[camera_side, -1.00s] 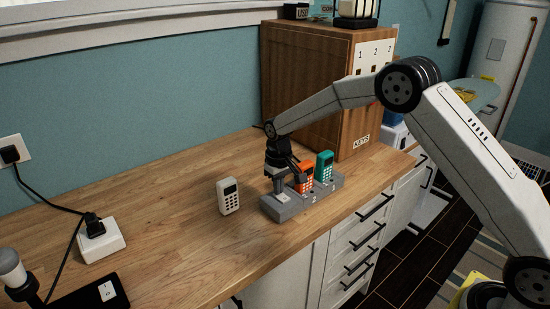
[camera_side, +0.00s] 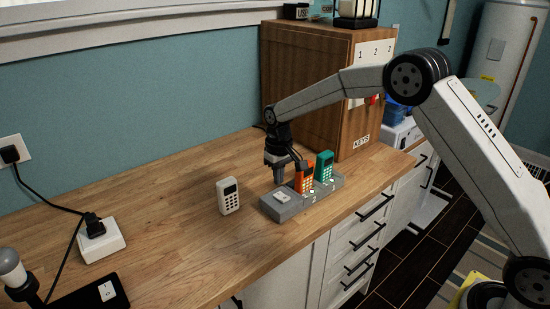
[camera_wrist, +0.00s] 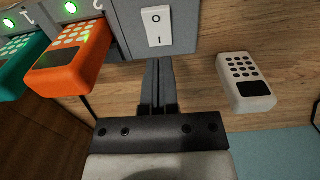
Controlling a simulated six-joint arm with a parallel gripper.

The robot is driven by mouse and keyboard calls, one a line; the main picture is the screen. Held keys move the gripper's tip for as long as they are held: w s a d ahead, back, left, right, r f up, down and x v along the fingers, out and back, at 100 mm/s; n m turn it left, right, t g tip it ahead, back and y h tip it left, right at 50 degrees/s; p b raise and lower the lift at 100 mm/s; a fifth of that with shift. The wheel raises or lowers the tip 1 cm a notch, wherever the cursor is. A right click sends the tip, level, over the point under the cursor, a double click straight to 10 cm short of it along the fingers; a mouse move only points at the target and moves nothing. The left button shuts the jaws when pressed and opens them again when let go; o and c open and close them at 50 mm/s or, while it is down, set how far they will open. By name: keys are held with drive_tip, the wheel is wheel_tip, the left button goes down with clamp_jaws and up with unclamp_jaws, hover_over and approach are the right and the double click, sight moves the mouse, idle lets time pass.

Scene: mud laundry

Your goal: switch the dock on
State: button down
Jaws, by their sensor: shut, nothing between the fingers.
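The grey dock (camera_side: 288,209) lies on the wooden counter, with a white rocker switch (camera_wrist: 157,27) marked O and I at its left end. I cannot tell which side of the rocker is pressed. An orange handset (camera_side: 304,178) and a teal handset (camera_side: 324,166) stand in the dock. Green lights (camera_wrist: 98,5) glow on the dock beside both, and their keypads look lit. My gripper (camera_wrist: 158,64) is shut and empty, its fingertips near the switch's end of the dock; in the side view (camera_side: 278,180) it hangs just above and behind the dock.
A white handset (camera_side: 228,196) stands on the counter left of the dock. A wooden key cabinet (camera_side: 300,75) stands behind right. A white plug box (camera_side: 101,240) with cable is at left. The counter between is clear.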

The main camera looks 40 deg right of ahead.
sight(282, 196)
drive_tip(key=shift+r, duration=1.65)
drive_tip(key=shift+s, duration=0.15)
drive_tip(key=shift+s+r, duration=0.15)
drive_tip(key=shift+s, duration=0.35)
drive_tip(key=s+f+t, duration=0.2)
drive_tip(key=s, duration=2.4)
drive_tip(key=shift+d+f+t, duration=0.15)
drive_tip(key=shift+d+t, duration=0.1)
drive_tip(key=shift+t, duration=0.05)
